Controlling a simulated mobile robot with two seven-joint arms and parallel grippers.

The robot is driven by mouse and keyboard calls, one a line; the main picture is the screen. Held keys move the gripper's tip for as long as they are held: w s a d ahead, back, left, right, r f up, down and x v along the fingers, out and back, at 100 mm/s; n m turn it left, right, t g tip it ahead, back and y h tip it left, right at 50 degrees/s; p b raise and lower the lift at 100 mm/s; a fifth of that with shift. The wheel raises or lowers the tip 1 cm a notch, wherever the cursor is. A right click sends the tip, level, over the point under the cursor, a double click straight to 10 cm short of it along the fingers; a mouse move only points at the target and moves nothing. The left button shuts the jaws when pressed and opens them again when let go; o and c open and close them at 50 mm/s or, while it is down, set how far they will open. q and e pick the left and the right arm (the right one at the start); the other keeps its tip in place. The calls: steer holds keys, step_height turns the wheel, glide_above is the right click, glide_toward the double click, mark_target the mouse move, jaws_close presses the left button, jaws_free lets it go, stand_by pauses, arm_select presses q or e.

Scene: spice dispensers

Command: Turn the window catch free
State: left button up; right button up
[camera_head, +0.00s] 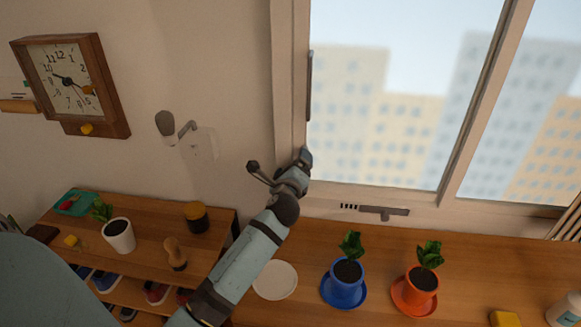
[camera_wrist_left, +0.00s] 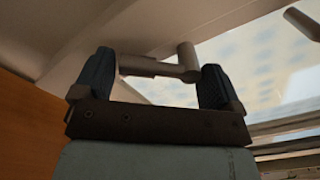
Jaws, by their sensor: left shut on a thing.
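My left gripper (camera_head: 300,165) is at the lower left corner of the window frame (camera_head: 292,100). In the left wrist view, its two dark fingers (camera_wrist_left: 158,82) are on either side of the window catch (camera_wrist_left: 150,67), a grey-brown lever joined to a short round post. My right gripper is in neither view.
A dark vertical bar (camera_head: 310,85) is on the frame above the gripper. A dark fitting (camera_head: 383,212) is on the lower frame. Below stand a white saucer (camera_head: 275,280), a blue pot (camera_head: 345,285) and an orange pot (camera_head: 415,288). A wall lever (camera_head: 187,129) is left.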

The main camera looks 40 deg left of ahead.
arm_select(q)
steer(key=shift+w+d+f+n+b, duration=0.15)
steer(key=shift+d+f+n+b, duration=0.2)
steer(key=shift+n, duration=1.1)
steer(key=shift+w+d+f+n+b, duration=0.15)
steer(key=shift+d+n+b, duration=0.25)
steer(key=shift+n, duration=1)
steer(key=shift+w+d+f+n+b, duration=0.2)
steer(key=shift+n+b, duration=0.3)
steer(key=shift+n, duration=0.95)
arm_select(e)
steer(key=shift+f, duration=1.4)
arm_select(q)
steer(key=o, duration=1)
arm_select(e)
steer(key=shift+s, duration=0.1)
arm_select(q)
steer(key=shift+s+r, duration=0.1)
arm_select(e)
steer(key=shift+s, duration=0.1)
